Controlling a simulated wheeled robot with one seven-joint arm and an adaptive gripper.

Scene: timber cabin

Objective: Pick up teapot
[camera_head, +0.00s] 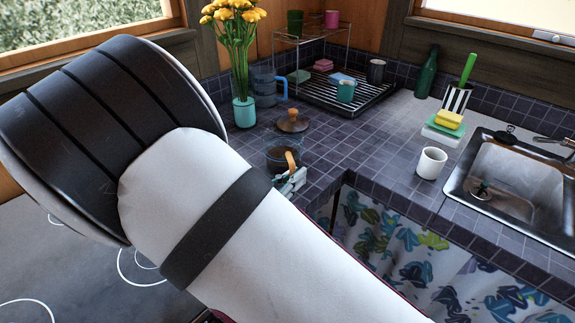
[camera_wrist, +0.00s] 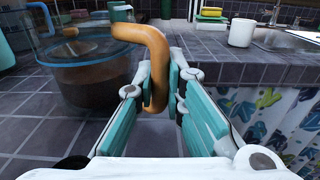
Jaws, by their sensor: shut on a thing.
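The teapot (camera_wrist: 85,78) is a clear glass pot with dark contents and a tan curved handle (camera_wrist: 150,50). In the wrist view it stands at the left, and the handle runs down between the teal pads of my gripper (camera_wrist: 166,92). My gripper is shut on the handle. In the head view the teapot (camera_head: 276,161) is on the tiled counter, partly hidden behind my white arm, with my gripper (camera_head: 296,178) at its handle. I cannot tell whether its base touches the tiles. A wooden-knobbed lid (camera_head: 292,121) lies on the counter behind it.
A teal vase of yellow flowers (camera_head: 244,111) and a blue pitcher (camera_head: 264,86) stand behind. A dish rack (camera_head: 375,98) is at the back, a white mug (camera_head: 431,162) and sink (camera_head: 515,180) at the right. The counter's inner edge is close right of my gripper.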

